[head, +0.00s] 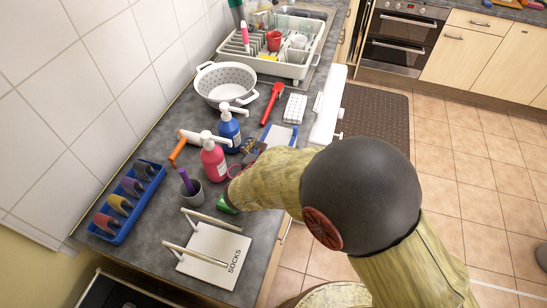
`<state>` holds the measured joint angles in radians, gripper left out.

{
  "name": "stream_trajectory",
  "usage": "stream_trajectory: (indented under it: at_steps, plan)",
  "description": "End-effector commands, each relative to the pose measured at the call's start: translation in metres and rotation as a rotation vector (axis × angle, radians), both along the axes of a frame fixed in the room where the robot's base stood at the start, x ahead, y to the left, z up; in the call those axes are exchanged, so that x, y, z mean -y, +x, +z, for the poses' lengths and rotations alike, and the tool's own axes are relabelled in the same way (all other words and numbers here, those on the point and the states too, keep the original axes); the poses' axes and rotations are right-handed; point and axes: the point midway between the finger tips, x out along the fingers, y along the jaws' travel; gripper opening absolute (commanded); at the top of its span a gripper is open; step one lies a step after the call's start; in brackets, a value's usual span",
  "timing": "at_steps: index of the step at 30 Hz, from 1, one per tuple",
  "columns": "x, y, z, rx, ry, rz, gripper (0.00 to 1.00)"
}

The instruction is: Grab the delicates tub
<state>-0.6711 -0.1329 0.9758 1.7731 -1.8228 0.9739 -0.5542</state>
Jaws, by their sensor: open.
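I cannot make out a tub marked delicates in the head view. A white holder (211,254) lettered SOCKS, with two pale bars above it, lies near the front of the grey counter. My arm reaches in from the lower right over the counter and covers part of it. My gripper is not clearly visible; the arm's own link hides that area. A small green thing (227,203) shows at the link's left end, and I cannot tell what it belongs to.
A pink pump bottle (213,160) and a blue pump bottle (229,128) stand near a grey cup (191,194). A blue rack (126,200) is at the left. A white colander (226,83) and a dish rack (284,58) stand farther back. The tiled wall bounds the left.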

Motion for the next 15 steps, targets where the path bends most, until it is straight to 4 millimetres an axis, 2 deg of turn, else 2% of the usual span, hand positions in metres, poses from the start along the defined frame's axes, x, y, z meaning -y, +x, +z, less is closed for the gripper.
stream_trajectory:
  at_steps: [4, 15]
  plan:
    - [-0.0001, -0.0002, 0.0005, 0.0, 0.0, 0.0, 0.99]
    - [0.0001, -0.0004, 0.0006, 0.0, 0.001, -0.001, 0.78]
